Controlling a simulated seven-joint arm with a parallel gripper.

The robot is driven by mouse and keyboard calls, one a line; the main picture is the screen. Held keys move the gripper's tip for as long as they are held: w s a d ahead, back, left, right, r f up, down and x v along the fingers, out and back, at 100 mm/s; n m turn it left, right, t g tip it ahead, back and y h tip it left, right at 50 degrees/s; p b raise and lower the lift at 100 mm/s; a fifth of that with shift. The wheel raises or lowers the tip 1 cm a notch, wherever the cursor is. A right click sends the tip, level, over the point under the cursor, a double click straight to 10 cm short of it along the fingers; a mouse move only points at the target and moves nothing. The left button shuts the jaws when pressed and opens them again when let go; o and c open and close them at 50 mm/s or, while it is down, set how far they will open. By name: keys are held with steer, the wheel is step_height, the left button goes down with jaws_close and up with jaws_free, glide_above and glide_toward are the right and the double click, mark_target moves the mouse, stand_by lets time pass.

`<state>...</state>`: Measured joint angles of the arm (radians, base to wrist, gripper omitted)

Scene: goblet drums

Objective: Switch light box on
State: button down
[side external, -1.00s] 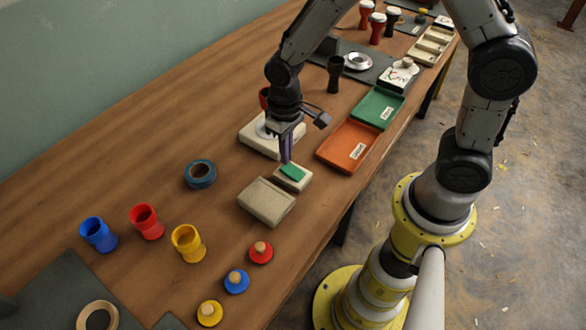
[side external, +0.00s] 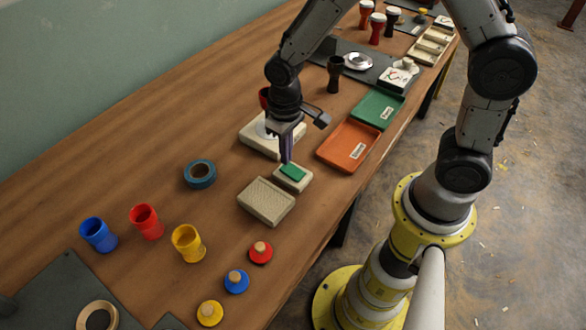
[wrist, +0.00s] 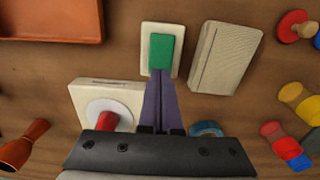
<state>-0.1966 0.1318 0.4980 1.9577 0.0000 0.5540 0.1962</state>
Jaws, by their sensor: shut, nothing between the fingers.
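A small cream switch box (side external: 300,184) with a green rocker plate (side external: 292,172) on top sits on the wooden table; in the wrist view the green plate (wrist: 161,48) lies at top centre. My gripper (side external: 286,159) is shut and empty, pointing down. Its fingertips (wrist: 161,70) are at the near end of the green plate; I cannot tell whether they touch it. A larger cream box (side external: 256,146) with a round white disc stands behind, partly hidden by my gripper. A red piece (wrist: 107,121) stands on that disc. I see no clear glow on it.
A ribbed beige box (side external: 266,202) stands close beside the switch box. Orange (side external: 347,147) and green (side external: 377,108) trays lie to the right. Blue tape (side external: 200,174), coloured cups (side external: 146,222) and knobbed discs (side external: 236,281) stand to the left. Bare table lies between them.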

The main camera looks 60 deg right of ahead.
steer(key=shift+f, duration=1.1)
stand_by(0.7)
steer(key=shift+r, duration=3.55)
steer(key=shift+w+d+r, duration=0.1)
steer(key=shift+r, duration=0.05)
steer(key=s+d+r+m+t, duration=0.1)
steer(key=s+d+r+t, duration=0.1)
steer(key=r, duration=0.5)
steer(key=s+d+r+t, duration=0.2)
steer(key=r, duration=0.5)
steer(key=s+d+r+n+t, duration=0.1)
steer(key=s+d, duration=0.1)
steer(key=s, duration=1)
steer(key=shift+s+d+r+t, duration=0.15)
steer(key=shift+s+r+t, duration=0.15)
